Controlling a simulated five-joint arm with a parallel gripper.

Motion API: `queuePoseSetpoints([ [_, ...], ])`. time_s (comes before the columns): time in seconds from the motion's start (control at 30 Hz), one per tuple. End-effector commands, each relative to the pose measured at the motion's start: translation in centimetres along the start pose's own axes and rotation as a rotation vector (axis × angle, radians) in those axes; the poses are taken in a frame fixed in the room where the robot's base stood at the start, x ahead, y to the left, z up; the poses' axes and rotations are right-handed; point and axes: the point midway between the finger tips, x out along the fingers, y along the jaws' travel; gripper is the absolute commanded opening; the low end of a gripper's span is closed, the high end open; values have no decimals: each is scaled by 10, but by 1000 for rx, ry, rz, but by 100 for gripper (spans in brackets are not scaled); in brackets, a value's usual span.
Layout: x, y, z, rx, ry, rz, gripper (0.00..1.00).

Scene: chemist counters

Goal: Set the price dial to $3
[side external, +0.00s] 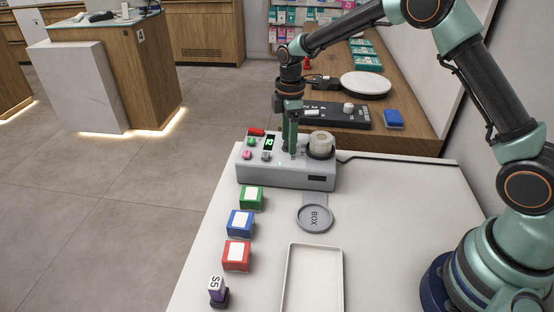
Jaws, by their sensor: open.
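A grey pricing machine (290,179) stands at the far end of the white counter. Its small dark display (269,143) shows a green figure that looks like a 2, turned sideways. Coloured buttons, red, green, pink and grey, sit left of and around the display. My gripper (290,150) points down over the middle of the machine's top, between the display and a pale tape roll (321,144). Its fingers are open, low at the top surface. No price dial can be made out; the fingers cover the spot below them, and I cannot tell whether they touch anything.
Green (251,197), blue (240,223) and red (236,255) boxes line the counter's left side, with a purple "S5" stamp (217,290) in front. A round "BOX" pad (314,218) and an empty tray (314,280) lie right. Behind is a black numbered panel (325,115).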

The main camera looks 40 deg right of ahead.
Motion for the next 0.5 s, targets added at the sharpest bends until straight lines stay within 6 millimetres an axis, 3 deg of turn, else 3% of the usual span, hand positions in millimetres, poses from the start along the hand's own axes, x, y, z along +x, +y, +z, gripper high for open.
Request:
queuePoseSetpoints([
  [0.17,0,0,0,0,0,0,66],
  [0.2,0,0,0,0,0,0,59],
  [0.3,0,0,0,0,0,0,20],
  [0.37,0,0,0,0,0,0,0],
  [0.5,0,0,0,1,0,-1,0],
])
